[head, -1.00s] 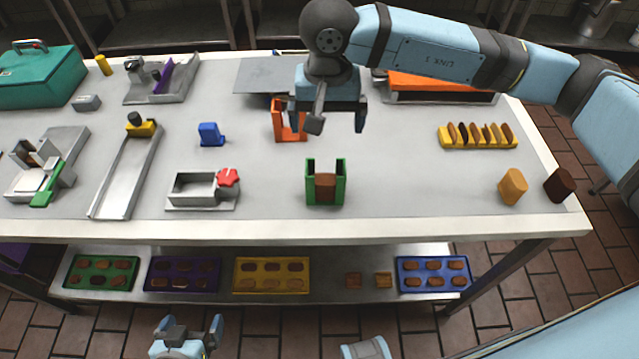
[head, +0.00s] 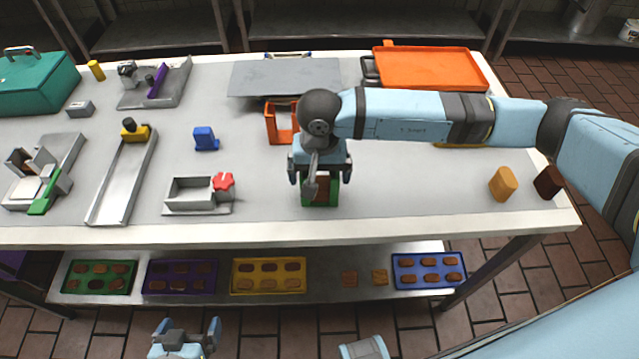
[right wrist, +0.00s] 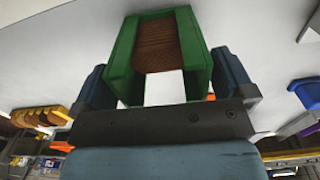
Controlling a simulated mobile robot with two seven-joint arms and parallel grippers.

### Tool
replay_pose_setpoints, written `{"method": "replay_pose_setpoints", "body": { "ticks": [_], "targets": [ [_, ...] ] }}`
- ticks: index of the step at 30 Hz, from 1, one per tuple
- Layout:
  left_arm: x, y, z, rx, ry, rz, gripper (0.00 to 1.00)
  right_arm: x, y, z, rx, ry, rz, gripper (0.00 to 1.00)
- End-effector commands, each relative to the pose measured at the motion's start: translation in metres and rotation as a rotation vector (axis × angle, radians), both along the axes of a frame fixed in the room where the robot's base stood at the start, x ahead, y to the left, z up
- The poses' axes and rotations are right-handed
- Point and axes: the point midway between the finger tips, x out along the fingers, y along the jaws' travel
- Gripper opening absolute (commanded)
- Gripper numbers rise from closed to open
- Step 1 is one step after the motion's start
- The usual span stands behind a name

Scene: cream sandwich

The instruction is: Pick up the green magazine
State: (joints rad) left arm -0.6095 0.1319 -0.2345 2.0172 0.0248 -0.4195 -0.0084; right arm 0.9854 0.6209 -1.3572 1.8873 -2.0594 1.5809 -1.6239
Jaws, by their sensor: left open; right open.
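The green magazine (head: 334,190) stands upright on the table near its front edge, with a brown biscuit inside. My right gripper (head: 320,178) is over it from above and hides its upper part in the head view. In the right wrist view the green magazine (right wrist: 194,55) lies between the two blue fingers of my right gripper (right wrist: 165,84). The fingers are open, one on each side, with a small gap visible at least on one side. My left gripper (head: 187,332) is open and empty, low in front of the table.
An orange frame (head: 281,124) stands just behind the magazine. A metal box with a red knob (head: 223,182) is to its left. A tan piece (head: 503,184) and a dark brown piece (head: 549,182) stand at the right. The table between is mostly clear.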

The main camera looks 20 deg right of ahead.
Motion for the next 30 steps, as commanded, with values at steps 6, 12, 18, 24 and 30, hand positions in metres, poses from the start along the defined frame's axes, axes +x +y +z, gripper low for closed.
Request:
{"method": "replay_pose_setpoints", "body": {
  "ticks": [6, 12, 18, 24, 30],
  "targets": [
    [0.0, 0.0, -0.001, 0.0, 0.001, 0.0, 1.0, 0.0, 0.0, 0.0, 0.001, -0.001, 0.0, 0.98],
    [0.0, 0.0, -0.001, 0.001, 0.002, 0.0, 1.0, 0.0, 0.0, 0.0, 0.001, -0.001, 0.0, 0.57],
    [-0.001, 0.0, -0.001, 0.001, 0.002, 0.0, 1.0, 0.0, 0.0, 0.0, 0.001, -0.001, 0.0, 0.57],
    [-0.001, 0.0, -0.002, 0.001, 0.003, 0.001, 1.0, 0.001, 0.0, 0.009, 0.002, -0.004, 0.001, 0.57],
    [-0.001, 0.0, -0.004, -0.001, 0.004, 0.001, 1.0, 0.001, 0.0, 0.04, 0.002, -0.006, 0.001, 0.57]
  ]
}}
